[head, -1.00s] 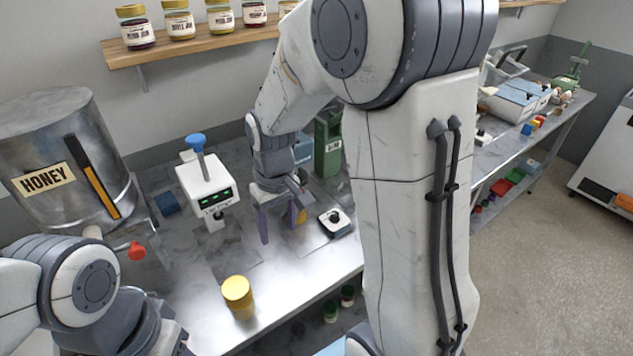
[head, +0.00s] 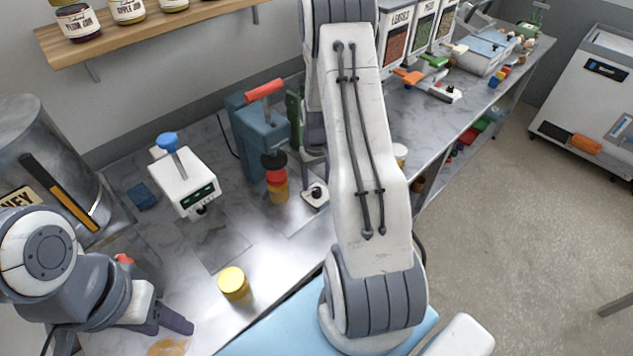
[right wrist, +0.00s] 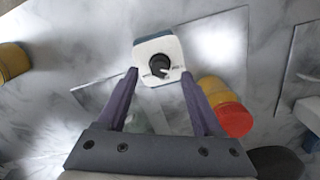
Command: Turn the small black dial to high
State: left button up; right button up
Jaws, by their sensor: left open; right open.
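The small black dial (head: 316,191) sits on a small white box on the steel table in the head view. In the right wrist view the dial (right wrist: 159,65) is on the white face of the box (right wrist: 172,46), with a light pointer toward its lower side. My right gripper (right wrist: 160,73) is open, its two purple fingers pointing at the box with the dial between their tips in the picture. I cannot tell whether they touch it. In the head view my right arm hides those fingers. My left gripper (head: 172,322) is at the lower left, away from the dial.
A red-and-yellow jar (head: 277,184) stands close left of the dial box, in front of a blue press (head: 258,136) with a red handle. A white device with a blue knob (head: 184,182) and a yellow-lidded jar (head: 234,284) stand further left. Bare tabletop lies between them.

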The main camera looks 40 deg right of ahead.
aim_at(317, 192)
jog(key=shift+f, duration=1.3)
grip_shut()
